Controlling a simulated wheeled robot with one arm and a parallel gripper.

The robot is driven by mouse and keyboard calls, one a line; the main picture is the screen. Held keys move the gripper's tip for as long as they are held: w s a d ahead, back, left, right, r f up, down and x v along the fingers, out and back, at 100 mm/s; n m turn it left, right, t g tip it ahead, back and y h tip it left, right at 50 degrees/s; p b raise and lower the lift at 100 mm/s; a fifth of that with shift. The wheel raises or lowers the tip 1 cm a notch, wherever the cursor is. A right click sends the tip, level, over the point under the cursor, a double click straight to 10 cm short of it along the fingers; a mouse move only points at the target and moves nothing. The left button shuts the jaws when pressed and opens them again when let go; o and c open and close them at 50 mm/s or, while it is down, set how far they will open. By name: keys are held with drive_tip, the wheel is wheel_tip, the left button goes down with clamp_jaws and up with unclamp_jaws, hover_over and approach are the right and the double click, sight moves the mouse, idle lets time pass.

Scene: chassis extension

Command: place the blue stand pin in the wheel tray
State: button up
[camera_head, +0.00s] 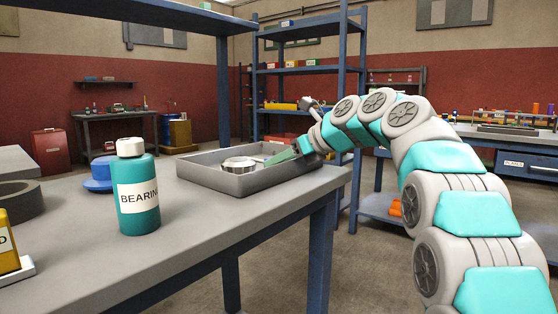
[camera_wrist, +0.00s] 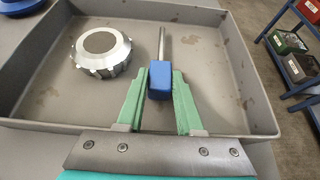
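The wheel tray (camera_head: 215,178) is a shallow grey open tray on the workbench; its wall also shows in the wrist view (camera_wrist: 255,90). A round silver wheel (camera_wrist: 101,50) lies in it at the left, also visible in the head view (camera_head: 238,165). The blue stand pin has a blue block head (camera_wrist: 160,82) and a metal shaft pointing away, inside the tray outline. In the head view my gripper (camera_head: 283,155) is low over the tray's right part. Whether the pin touches the tray floor is unclear.
A teal bottle labelled BEARING (camera_head: 138,190) stands on the bench left of the tray. A blue round object (camera_head: 98,174), a dark ring (camera_head: 20,200) and a yellow item (camera_head: 8,245) are farther left. Blue shelving (camera_head: 305,70) stands behind the tray.

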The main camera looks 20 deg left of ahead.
drive_tip(key=o, duration=0.4)
drive_tip(key=shift+r, duration=0.1)
drive_tip(key=shift+r, duration=0.1)
drive_tip(key=p+v, duration=0.2)
drive_tip(key=v, duration=1)
